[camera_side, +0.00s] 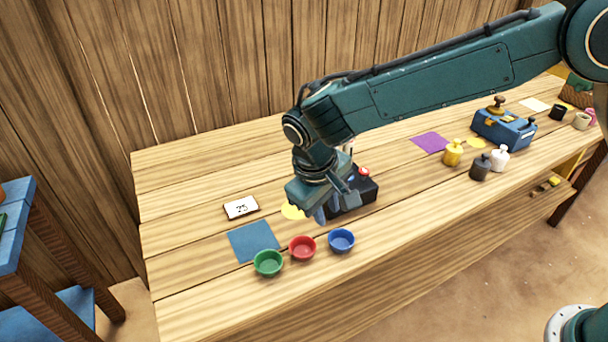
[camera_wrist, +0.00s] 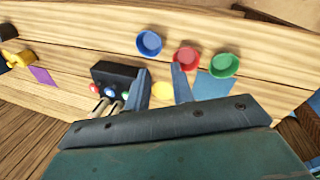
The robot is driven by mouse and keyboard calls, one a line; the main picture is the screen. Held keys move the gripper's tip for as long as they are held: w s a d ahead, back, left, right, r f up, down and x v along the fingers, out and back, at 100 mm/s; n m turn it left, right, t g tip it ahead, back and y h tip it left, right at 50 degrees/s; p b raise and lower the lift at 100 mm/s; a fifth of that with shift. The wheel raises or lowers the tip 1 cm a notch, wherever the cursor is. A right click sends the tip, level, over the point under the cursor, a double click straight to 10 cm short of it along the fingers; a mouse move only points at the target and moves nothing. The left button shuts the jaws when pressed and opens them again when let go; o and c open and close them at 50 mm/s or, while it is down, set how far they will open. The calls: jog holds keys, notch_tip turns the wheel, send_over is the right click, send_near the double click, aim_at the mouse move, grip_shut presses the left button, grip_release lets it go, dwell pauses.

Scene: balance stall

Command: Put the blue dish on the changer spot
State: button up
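The blue dish (camera_side: 341,240) stands upright near the front edge of the table, at the right end of a row with the red dish (camera_side: 302,247) and the green dish (camera_side: 268,263). In the wrist view the blue dish (camera_wrist: 149,43) is beyond my fingertips and looks empty. My gripper (camera_side: 330,211) is above the table, behind the dishes and apart from them. In the wrist view my gripper (camera_wrist: 160,75) has its two fingers apart with nothing held. A yellow round spot (camera_side: 292,211) is partly hidden by my gripper. No spot is labelled as the changer.
A black box with coloured buttons (camera_side: 362,190) stands close beside my gripper. A blue square mat (camera_side: 253,242) and a card reading 25 (camera_side: 241,207) lie to the left.

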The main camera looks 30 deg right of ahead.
jog(key=s+d+r+m+t+y, duration=0.1)
jog(key=s+d+r, duration=0.3)
jog(key=d+r, duration=0.4)
jog(key=s+d+r+m+t+y, duration=0.1)
jog(key=s+d+r, duration=0.2)
jog(key=d+r, duration=0.45)
jog(key=s+d+t, duration=0.1)
jog(key=s+d, duration=0.2)
jog(key=s, duration=0.3)
jog(key=s+d+r+m+t, duration=0.1)
jog(key=s+d, duration=0.2)
jog(key=s, duration=0.3)
jog(key=s+d, duration=0.3)
jog(key=s, duration=0.2)
jog(key=shift+s+r+t+y, duration=0.25)
jog(key=shift+s+t+y, duration=0.05)
jog(key=shift+s+t, duration=0.1)
jog(key=o, duration=1.2)
jog(key=shift+c, duration=0.2)
jog(key=shift+w, duration=0.1)
